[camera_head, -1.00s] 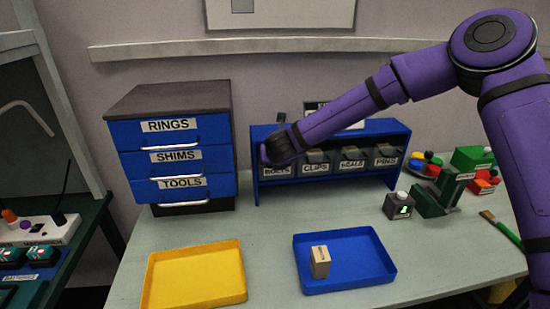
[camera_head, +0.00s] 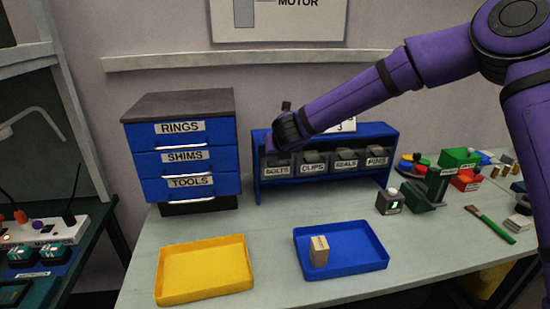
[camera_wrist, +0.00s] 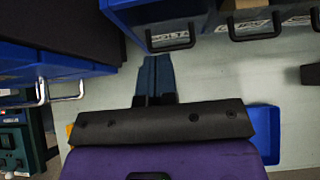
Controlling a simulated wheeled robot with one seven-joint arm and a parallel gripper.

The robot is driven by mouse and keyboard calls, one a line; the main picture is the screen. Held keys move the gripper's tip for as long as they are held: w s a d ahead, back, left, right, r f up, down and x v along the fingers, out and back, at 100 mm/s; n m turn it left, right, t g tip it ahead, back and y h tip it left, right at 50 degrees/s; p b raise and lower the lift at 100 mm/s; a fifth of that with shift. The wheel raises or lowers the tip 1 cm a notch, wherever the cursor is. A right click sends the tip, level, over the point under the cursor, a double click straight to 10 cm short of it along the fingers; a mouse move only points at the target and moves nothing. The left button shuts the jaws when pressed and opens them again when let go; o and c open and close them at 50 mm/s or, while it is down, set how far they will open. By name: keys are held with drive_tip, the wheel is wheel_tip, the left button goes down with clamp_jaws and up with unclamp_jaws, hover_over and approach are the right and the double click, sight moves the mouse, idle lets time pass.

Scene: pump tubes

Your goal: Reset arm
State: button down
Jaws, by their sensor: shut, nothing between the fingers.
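My purple arm reaches in from the right. My gripper (camera_wrist: 156,70) points away with its two dark blue fingers together and nothing between them. In the head view, the dark wrist end of the arm (camera_head: 288,130) is in front of the upper left of the blue bin rack (camera_head: 258,180), above the bolts bin (camera_head: 277,172). The fingers are hard to make out there. In the wrist view, the fingertips are near a bin handle (camera_wrist: 170,42); I cannot tell whether they touch.
A drawer cabinet (camera_head: 180,140) labelled rings, shims and tools stands left, drawers closed. A yellow tray (camera_head: 205,268) is empty. A blue tray (camera_head: 365,262) holds a small tan box (camera_head: 319,251). A green fixture (camera_head: 425,190) and brush (camera_head: 497,228) lie right.

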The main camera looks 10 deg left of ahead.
drive_tip(key=s+d+r+n+y, duration=0.2)
drive_tip(key=s+d+r+n, duration=1.15)
drive_tip(key=r+n, duration=0.5)
drive_tip(key=s+d+n+g+h, duration=0.2)
drive_tip(key=s+d+n, duration=0.5)
drive_tip(key=s+d, duration=0.5)
drive_tip(key=s+d+n+g+h, duration=0.2)
drive_tip(key=s+d+n, duration=0.5)
drive_tip(key=s+d, duration=0.4)
drive_tip(key=s, duration=0.6)
drive_tip(key=shift+s+d+f+g+h, duration=0.3)
drive_tip(key=shift+d+f+h, duration=0.05)
drive_tip(key=shift+d+h, duration=0.05)
